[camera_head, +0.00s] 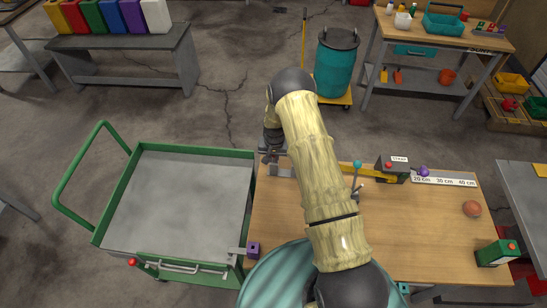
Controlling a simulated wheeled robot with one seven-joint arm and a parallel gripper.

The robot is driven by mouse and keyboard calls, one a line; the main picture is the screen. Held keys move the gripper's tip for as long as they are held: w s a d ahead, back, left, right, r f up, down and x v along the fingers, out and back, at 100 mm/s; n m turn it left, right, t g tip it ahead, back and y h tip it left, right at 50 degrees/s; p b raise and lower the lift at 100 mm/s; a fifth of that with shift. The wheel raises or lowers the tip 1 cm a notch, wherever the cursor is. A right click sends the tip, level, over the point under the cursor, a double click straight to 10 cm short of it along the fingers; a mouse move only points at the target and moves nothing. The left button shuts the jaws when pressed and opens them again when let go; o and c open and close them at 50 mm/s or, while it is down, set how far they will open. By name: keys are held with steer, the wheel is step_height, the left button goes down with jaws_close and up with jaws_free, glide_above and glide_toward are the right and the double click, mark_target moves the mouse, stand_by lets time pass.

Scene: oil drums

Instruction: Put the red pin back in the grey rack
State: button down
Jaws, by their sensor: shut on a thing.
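My gripper (272,154) is at the left back edge of the wooden bench, small and dark beside my arm. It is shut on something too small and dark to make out. A low grey block (281,171), perhaps the grey rack, lies on the bench just in front of my gripper; I cannot tell whether they touch. I cannot pick out the red pin for certain. A red ball-ended part (132,262) shows at the front left corner of the green cart, away from my gripper.
The green cart (180,194) has an empty grey bed left of the wooden bench (428,230). A teal drum (335,64) stands behind.

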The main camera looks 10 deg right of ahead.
steer(key=shift+f+b, duration=0.8)
steer(key=shift+f, duration=0.2)
steer(key=shift+s+a+f+b, duration=0.1)
steer(key=shift+f+b, duration=0.25)
steer(key=shift+f, duration=0.05)
steer(key=shift+f, duration=0.1)
steer(key=shift+f+b, duration=0.3)
steer(key=shift+b, duration=0.05)
steer(key=shift+s+f, duration=0.1)
steer(key=shift+s, duration=0.05)
